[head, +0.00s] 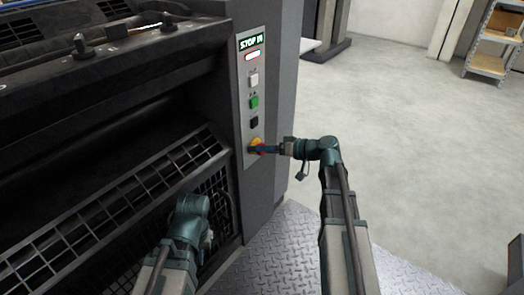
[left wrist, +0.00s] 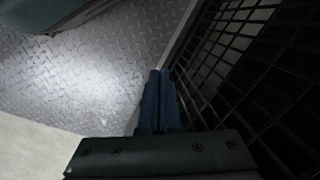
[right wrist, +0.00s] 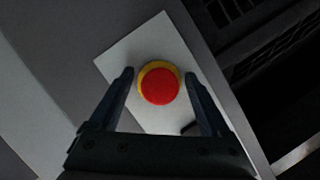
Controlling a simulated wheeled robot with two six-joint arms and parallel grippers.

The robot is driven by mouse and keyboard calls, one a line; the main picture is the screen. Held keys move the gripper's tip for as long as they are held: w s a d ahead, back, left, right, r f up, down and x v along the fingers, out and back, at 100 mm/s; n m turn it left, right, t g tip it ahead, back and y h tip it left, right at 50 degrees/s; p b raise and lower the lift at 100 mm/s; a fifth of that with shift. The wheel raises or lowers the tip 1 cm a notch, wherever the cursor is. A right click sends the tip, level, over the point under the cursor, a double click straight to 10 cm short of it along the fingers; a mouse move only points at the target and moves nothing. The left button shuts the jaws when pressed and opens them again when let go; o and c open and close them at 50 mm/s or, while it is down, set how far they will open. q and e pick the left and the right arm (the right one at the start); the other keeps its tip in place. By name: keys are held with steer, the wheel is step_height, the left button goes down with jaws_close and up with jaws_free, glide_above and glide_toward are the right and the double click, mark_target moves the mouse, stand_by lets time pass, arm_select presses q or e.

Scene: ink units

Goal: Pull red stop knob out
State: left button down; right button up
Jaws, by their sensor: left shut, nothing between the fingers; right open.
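The red stop knob (head: 258,147) sits on a yellow collar near the bottom of the light control panel (head: 247,170). In the right wrist view the knob (right wrist: 159,86) shows face-on, its collar around it. My right gripper (head: 268,149) is open, its fingers (right wrist: 163,78) on either side of the knob, with gaps between fingers and knob. Its fingertips partly cover the knob in the head view. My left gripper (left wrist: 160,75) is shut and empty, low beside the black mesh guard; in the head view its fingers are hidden.
Above the knob are a black button (head: 254,122), a green button (head: 254,101), a white button (head: 253,79) and a display reading "STOP IN" (head: 251,43). A mesh guard (head: 110,215) is at left. Diamond-plate floor (head: 285,250) lies below; open floor (head: 410,120) is at right.

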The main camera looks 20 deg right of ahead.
steer(key=shift+c, duration=0.3)
jaws_close()
steer(key=shift+s+d, duration=0.6)
steer(key=shift+s, duration=0.15)
steer(key=shift+o, duration=0.3)
jaws_free()
steer(key=p+v, duration=0.4)
steer(key=v, duration=0.9)
steer(key=shift+s+d+r, duration=0.2)
steer(key=shift+d, duration=0.15)
